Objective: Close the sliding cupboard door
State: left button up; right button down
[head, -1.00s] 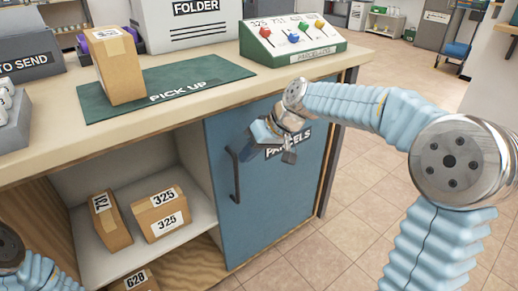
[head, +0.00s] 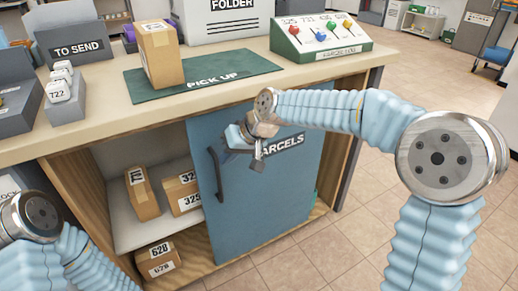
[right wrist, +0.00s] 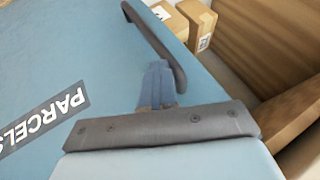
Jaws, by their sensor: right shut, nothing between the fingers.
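The blue sliding cupboard door (head: 265,205), labelled PARCELS, covers the right part of the cupboard opening; the left part stands open. Its dark vertical handle (head: 214,175) is near the door's left edge and also shows in the right wrist view (right wrist: 152,42). My right gripper (head: 232,138) is shut and empty at the upper part of the door, by the handle. In the right wrist view its fingertips (right wrist: 156,85) are beside the handle, on the door-face side; I cannot tell whether they touch it. My left gripper is out of view; only part of its arm shows.
Parcels (head: 142,193) stand on the white shelf (head: 130,232) behind the opening, with another parcel (head: 157,262) below. The counter (head: 150,110) overhangs the door and carries a green mat (head: 220,75) with a box (head: 160,55). Tiled floor at right is free.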

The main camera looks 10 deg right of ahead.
jog(key=s+a+p, duration=0.1)
jog(key=s+a, duration=0.3)
jog(key=a, duration=1)
jog(key=s+a+p, duration=0.2)
jog(key=s+a, duration=0.2)
jog(key=a, duration=1)
jog(key=shift+a, duration=0.25)
jog(key=shift+s+a, duration=0.1)
jog(key=shift+s, duration=0.05)
